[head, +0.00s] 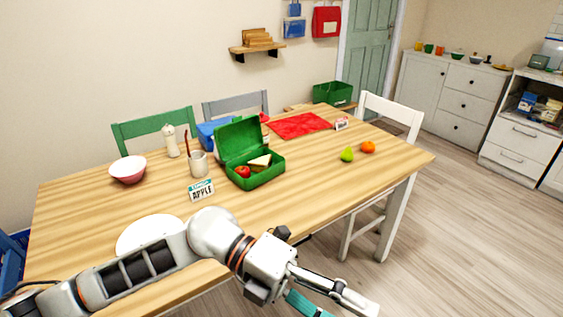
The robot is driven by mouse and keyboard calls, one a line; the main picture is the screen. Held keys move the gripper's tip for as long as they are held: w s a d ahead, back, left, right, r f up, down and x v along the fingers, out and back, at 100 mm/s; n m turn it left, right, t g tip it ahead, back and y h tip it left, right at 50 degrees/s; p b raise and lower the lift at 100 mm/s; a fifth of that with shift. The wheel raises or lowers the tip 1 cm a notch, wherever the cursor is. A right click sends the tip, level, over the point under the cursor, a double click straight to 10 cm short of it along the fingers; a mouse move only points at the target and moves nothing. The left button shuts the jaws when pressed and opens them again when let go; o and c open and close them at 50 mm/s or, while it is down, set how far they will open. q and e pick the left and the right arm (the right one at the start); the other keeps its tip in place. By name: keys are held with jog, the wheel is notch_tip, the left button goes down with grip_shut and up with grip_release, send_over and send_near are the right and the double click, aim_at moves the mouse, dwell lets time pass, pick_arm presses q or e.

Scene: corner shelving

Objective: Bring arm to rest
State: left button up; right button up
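My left arm (150,265) reaches in from the lower left across the front of the table. My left gripper (336,304) is beyond the table's front edge, over the floor at the bottom of the head view. Its fingers, one pale and one teal, look spread apart, with nothing seen between them; the teal one is partly cut off by the frame. My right gripper is not in view.
The wooden table (110,210) holds an open green lunchbox (268,176) with an apple and sandwich, an "APPLE" card (201,190), a bowl (128,170), a pear (347,155) and an orange (368,147). My arm partly covers a white plate (145,230). Floor right is clear.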

pick_arm(q)
jog(key=w+r+n+t+h, duration=0.6)
jog(key=w+n+t+h, duration=0.15)
jog(key=n+h, duration=0.2)
jog(key=w+a+f+n+t+y+p, duration=0.1)
jog(key=w+a+f+n+t+y, duration=0.9)
jog(key=n+t, duration=0.65)
jog(key=s+a+f+n+g+y, duration=0.1)
jog(key=s+a+f+n+y, duration=0.2)
jog(key=a+f, duration=0.4)
jog(key=a+f+n+y, duration=0.4)
jog(key=f+n, duration=0.1)
jog(key=f, duration=0.4)
jog(key=s+a+f+n+g+y, duration=0.1)
jog(key=s+a+f+g+y, duration=0.1)
jog(key=s+a+f, duration=0.2)
jog(key=s+a+f+n+g+y, duration=0.1)
jog(key=s+a+f+n+g, duration=0.1)
jog(key=s+f, duration=0.6)
notch_tip(320, 180, down, 3)
jog(key=a+g, duration=0.1)
jog(key=a, duration=0.1)
jog(key=shift+s+a+n+y, duration=0.3)
jog(key=shift+a+y, duration=0.05)
jog(key=shift+a, duration=0.05)
